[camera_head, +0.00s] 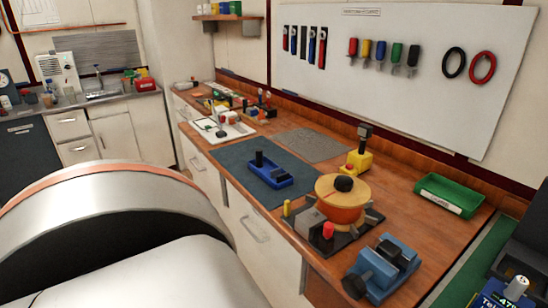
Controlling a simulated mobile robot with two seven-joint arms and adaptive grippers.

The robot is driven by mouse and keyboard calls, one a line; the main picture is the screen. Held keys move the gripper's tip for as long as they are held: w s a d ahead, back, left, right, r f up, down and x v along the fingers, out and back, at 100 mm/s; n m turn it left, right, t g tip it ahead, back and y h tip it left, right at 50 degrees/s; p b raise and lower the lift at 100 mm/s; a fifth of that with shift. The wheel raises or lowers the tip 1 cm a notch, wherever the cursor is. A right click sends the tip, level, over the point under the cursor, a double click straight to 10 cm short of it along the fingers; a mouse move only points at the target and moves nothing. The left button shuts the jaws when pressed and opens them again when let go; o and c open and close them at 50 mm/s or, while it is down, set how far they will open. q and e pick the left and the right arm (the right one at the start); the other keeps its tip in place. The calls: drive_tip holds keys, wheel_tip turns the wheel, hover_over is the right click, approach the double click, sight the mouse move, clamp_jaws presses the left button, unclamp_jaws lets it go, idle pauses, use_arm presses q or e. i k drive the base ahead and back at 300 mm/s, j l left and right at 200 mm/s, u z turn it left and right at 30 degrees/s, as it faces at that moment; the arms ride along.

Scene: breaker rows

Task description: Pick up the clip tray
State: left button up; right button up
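A green open tray (449,191) with a white label on its front wall sits on the right part of the wooden workbench (395,213). I take it to be the clip tray; the lettering is too small to read surely. It looks empty and lies flat, near the back edge of the bench. Neither of my grippers shows in the head view, and nothing is touching the tray.
An orange-yellow round fixture (342,206) with a black knob and a blue vise-like device (381,268) stand left and in front of the tray. A yellow-based tool (359,158) stands behind. A blue holder (269,172) lies on a dark mat (238,160). Bench around the tray is clear.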

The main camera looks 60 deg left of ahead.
sight(262, 166)
drive_tip(key=k+j+z, duration=0.1)
drive_tip(key=j, duration=0.2)
drive_tip(key=j+z, duration=0.1)
drive_tip(key=j, duration=0.2)
drive_tip(key=k+j+z, duration=0.1)
drive_tip(key=j, duration=0.2)
drive_tip(key=k+j, duration=0.15)
drive_tip(key=j, duration=0.2)
drive_tip(key=k+j, duration=0.15)
drive_tip(key=j, duration=0.25)
drive_tip(key=k+j+z, duration=0.1)
drive_tip(key=j, duration=0.25)
drive_tip(key=k+j, duration=0.15)
drive_tip(key=j, duration=0.2)
drive_tip(key=k+j, duration=0.15)
drive_tip(key=j, duration=0.2)
drive_tip(key=j+z, duration=0.05)
